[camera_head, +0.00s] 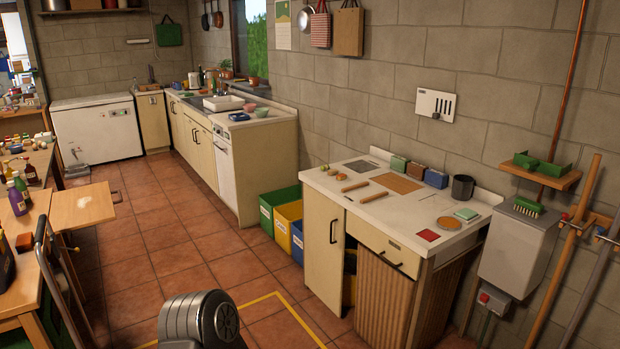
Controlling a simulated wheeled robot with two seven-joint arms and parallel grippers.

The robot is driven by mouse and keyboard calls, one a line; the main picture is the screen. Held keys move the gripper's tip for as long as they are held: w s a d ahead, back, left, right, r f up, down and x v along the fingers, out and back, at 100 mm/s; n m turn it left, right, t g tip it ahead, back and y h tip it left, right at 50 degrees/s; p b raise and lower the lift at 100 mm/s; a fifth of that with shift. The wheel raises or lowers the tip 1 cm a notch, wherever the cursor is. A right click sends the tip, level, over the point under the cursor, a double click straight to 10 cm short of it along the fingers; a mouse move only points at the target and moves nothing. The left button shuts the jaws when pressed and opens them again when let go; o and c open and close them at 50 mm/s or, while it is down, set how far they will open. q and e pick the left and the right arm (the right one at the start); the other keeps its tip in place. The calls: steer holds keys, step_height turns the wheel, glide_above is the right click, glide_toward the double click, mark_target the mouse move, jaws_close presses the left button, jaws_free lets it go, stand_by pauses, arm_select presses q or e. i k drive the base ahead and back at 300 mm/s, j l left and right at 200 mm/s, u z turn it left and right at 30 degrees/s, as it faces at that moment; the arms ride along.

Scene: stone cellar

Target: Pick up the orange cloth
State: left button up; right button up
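I cannot make out a clearly orange cloth from here. A flat red square (427,235), possibly a cloth, lies near the front right of the white counter (343,201). A round orange-brown disc (449,223) lies just behind it, and a green flat stack (467,213) lies to the right of the disc. Neither gripper is in view. Only a dark grey rounded part of my own body shows at the bottom edge, on the floor side of the counter.
A dark mug (462,187) and small boxes (436,178) stand at the counter's back. A tan board (397,183) and wooden rods lie in its middle. Yellow (288,223) and green bins stand left of it.

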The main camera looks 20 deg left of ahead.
mark_target(25, 242)
steer(key=i+j+u, duration=0.25)
steer(key=i+u, duration=0.15)
steer(key=i+j+u, duration=0.1)
steer(key=i+u, duration=0.65)
steer(key=i+l+u, duration=0.15)
steer(key=i+u, duration=0.25)
steer(key=i, duration=1.45)
steer(key=i+l+u, duration=0.4)
steer(key=i, duration=0.2)
steer(key=i+l+u, duration=0.35)
steer(key=i+l, duration=0.1)
steer(key=i, duration=0.1)
